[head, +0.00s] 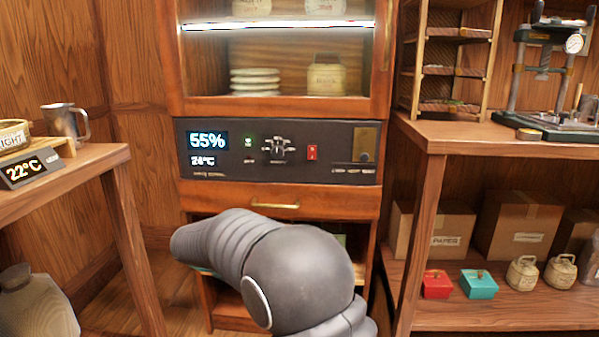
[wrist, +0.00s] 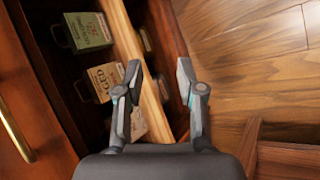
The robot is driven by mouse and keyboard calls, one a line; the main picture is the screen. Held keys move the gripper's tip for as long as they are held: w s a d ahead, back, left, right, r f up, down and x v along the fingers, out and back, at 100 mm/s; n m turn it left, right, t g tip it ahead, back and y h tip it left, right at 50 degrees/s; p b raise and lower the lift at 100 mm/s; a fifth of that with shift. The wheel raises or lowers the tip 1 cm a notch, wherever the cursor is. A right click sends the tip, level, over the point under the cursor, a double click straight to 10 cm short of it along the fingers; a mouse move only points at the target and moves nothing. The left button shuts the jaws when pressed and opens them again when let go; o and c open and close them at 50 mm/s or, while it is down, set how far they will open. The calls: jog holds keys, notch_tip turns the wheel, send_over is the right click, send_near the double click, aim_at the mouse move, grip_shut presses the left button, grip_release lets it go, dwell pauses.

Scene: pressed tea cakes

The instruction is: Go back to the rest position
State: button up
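My gripper (wrist: 158,74) shows in the wrist view with its two fingers spread apart and nothing between them. It is beside the open lower part of a wooden cabinet, and a light wooden edge (wrist: 136,52) shows beyond the fingers. In the head view my grey arm covers part of the cabinet's lower front, and the gripper itself is hidden. A green labelled package (wrist: 90,32) and a brown labelled package (wrist: 103,80) sit inside the cabinet, to the left of the fingers.
The cabinet's control panel (head: 278,152) reads 55% and 24°C. A drawer handle (head: 275,206) is below it. A shelf table (head: 500,140) with a press stands right, and a table (head: 60,185) with a metal mug (head: 64,122) stands left. Wooden floor (wrist: 240,45) is clear right of the gripper.

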jog(key=s+d+r+m+y+p, duration=0.2)
jog(key=s+d+r, duration=0.3)
jog(key=s+d, duration=0.4)
jog(key=s+d+r+m+y+p, duration=0.2)
jog(key=s+d+r+m, duration=0.3)
jog(key=s+d, duration=0.3)
jog(key=s+d+r+m+y+p, duration=0.2)
jog(key=s+d+r+m, duration=0.2)
jog(key=s+d, duration=0.5)
jog(key=s+r, duration=0.2)
jog(key=s, duration=0.4)
jog(key=shift+s+d+t+y, duration=0.25)
jog(key=shift+d+t+y, duration=0.05)
